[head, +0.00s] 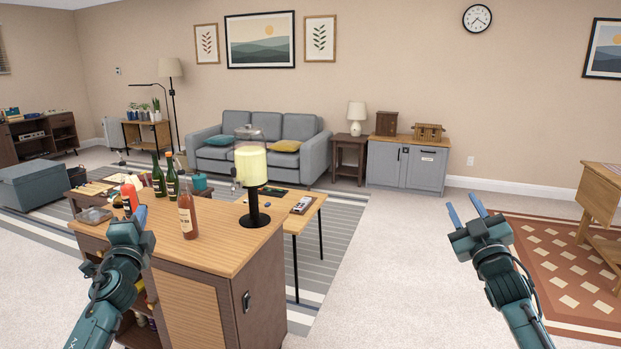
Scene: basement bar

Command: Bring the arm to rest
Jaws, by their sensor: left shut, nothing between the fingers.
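My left gripper (141,210) is raised at the left, in front of the near left side of the wooden bar counter (232,250). Its fingers are together with nothing between them. My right gripper (464,207) is raised at the right over open carpet. Its two blue fingers are spread apart and it is empty. Both arms come up from the bottom of the picture, well apart from each other.
On the counter are a brown bottle (187,211), green bottles (158,177), a red-capped bottle (129,196) and a drink dispenser (250,172). A low table (312,211) stands behind. Carpet between counter and patterned rug (560,262) is clear.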

